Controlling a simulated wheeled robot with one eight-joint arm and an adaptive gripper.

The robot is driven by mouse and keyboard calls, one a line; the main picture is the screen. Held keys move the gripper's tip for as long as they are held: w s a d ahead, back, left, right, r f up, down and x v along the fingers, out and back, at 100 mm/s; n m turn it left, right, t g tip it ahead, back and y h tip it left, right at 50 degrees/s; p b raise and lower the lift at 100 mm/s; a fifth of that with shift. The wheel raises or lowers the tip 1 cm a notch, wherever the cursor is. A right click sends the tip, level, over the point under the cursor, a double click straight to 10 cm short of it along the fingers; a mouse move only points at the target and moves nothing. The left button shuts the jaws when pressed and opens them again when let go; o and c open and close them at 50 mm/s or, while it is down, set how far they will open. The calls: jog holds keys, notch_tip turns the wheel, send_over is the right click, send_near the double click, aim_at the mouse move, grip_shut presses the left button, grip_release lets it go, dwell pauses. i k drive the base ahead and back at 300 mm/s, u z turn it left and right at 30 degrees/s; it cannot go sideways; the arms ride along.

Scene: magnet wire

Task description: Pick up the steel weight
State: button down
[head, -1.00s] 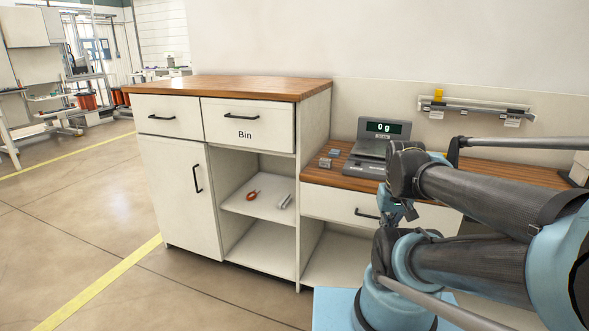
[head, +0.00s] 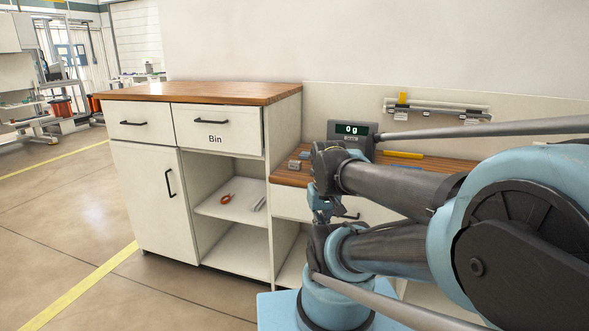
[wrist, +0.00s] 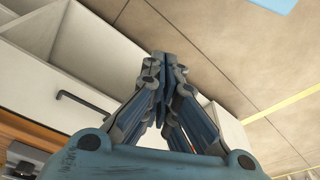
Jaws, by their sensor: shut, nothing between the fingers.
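Two small grey metal blocks, the front one (head: 294,164) and the back one (head: 305,155), sit at the left end of the lower wooden counter. Either may be the steel weight; they are too small to tell. My gripper (head: 322,208) hangs in front of the counter, apart from the blocks and lower than them in the picture. In the wrist view my gripper's fingers (wrist: 163,62) meet at the tips with nothing between them. I cannot make out the blocks in the wrist view.
A scale reading 0 g (head: 350,129) stands behind my arm, partly hidden. A taller cabinet (head: 155,180) with a Bin drawer (head: 218,128) stands left. Its shelf holds a red-handled tool (head: 227,198) and a silvery item (head: 259,204). A yellow bar (head: 403,155) lies right. Floor at left is clear.

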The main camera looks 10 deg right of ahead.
aim_at(292, 164)
jog(key=k, duration=0.6)
jog(key=z, duration=0.7)
jog(key=i, duration=1.15)
jog(key=z, duration=0.05)
